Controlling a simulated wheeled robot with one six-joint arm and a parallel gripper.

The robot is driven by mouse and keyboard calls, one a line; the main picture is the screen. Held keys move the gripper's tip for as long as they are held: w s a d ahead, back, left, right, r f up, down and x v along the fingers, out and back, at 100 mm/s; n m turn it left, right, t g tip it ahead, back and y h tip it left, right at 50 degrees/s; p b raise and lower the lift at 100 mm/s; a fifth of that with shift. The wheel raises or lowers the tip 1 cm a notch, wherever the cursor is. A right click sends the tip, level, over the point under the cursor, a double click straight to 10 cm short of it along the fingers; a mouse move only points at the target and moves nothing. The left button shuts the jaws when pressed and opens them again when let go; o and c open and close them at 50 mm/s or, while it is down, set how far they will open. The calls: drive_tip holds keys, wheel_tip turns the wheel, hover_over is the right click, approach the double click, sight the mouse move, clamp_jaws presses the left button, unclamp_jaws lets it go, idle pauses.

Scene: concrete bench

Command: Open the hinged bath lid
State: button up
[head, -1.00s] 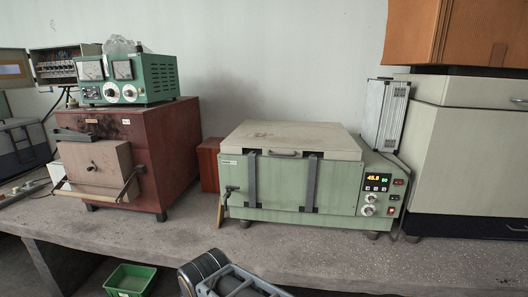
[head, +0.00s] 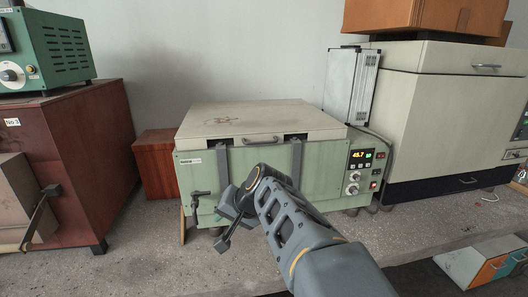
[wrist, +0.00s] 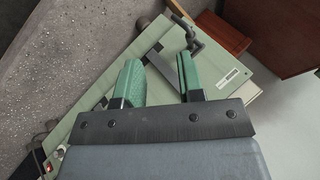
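The bath (head: 330,165) is a pale green box on the bench with a cream lid (head: 230,118). The lid lies flat and closed, with a dark handle (head: 262,141) at its front edge. My gripper (head: 222,226) is in front of the bath's lower left front, below the handle and near the drain tap (head: 200,196). In the wrist view its two green fingers (wrist: 159,64) stand apart with nothing between them. The bath's green front (wrist: 245,68) and tap (wrist: 190,38) lie beyond them, tilted.
A silver case (head: 350,88) and a large cream cabinet (head: 430,120) stand right of the bath. A red-brown box (head: 157,165) and a rust-red furnace (head: 95,150) stand to the left. The bench front (head: 150,262) is bare.

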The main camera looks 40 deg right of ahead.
drive_tip(key=w+d+r+m+t+b, duration=0.1)
drive_tip(key=w+d+r+m+t, duration=0.15)
drive_tip(key=d, duration=0.25)
drive_tip(key=w+d+r+m+t+b, duration=0.1)
drive_tip(key=d+r+m+t, duration=0.1)
drive_tip(key=d+m, duration=0.15)
drive_tip(key=m+t+h+b, duration=0.2)
drive_tip(key=m+t+h, duration=0.1)
drive_tip(key=m+t, duration=0.15)
approach(260, 143)
drive_tip(key=shift+g+h, duration=0.3)
drive_tip(key=shift+g, duration=0.1)
drive_tip(key=w, duration=0.3)
drive_tip(key=w+f+p, duration=0.1)
drive_tip(key=w, duration=0.6)
drive_tip(key=shift+w+d+f, duration=0.15)
drive_tip(key=shift+w+d, duration=0.05)
drive_tip(key=shift+w, duration=0.05)
drive_tip(key=shift+c, duration=0.3)
clamp_jaws()
